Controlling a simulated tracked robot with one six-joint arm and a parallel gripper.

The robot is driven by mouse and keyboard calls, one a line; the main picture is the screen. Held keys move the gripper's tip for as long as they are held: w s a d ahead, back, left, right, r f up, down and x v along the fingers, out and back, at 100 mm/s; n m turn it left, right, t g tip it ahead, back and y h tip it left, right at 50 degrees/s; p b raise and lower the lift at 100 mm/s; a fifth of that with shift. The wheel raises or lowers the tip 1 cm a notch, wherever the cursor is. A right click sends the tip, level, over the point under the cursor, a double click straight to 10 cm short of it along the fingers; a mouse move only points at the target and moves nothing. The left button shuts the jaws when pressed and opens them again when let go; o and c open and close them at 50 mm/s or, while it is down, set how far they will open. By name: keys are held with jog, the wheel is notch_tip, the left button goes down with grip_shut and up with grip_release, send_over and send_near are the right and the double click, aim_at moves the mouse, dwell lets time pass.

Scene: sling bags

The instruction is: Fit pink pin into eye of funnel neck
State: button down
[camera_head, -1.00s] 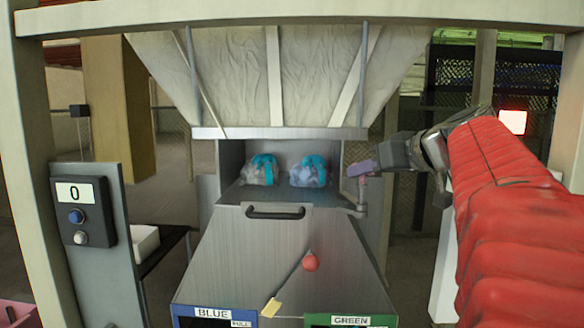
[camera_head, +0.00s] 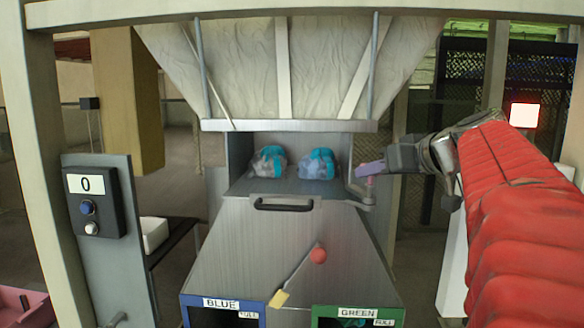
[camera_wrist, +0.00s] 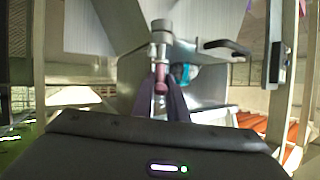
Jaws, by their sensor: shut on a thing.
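The funnel neck (camera_head: 290,187) is a grey metal box under the pale hopper. A small metal bracket (camera_head: 366,198) with a short upright post sticks out from its right side. My gripper (camera_head: 370,168) has purple fingers and is just above this bracket. In the wrist view the fingers (camera_wrist: 161,92) are closed on the pink pin (camera_wrist: 161,73). Metal round parts (camera_wrist: 161,38) line up beyond the pin. The eye itself is not clearly seen, and I cannot tell whether the pin's tip is in it.
Two clear bags with blue tops (camera_head: 268,161) lie inside the neck opening. A black handle (camera_head: 284,204) is on its front. A red-knobbed lever (camera_head: 318,256) stands above the blue and green bins. A counter panel (camera_head: 92,203) reading 0 is at left.

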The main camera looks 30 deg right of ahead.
jog(key=shift+f, duration=0.9)
jog(key=c, duration=1.7)
grip_release()
jog(key=shift+o, duration=0.2)
jog(key=v, duration=1.3)
jog(key=shift+s, duration=0.35)
jog(key=shift+r, duration=0.1)
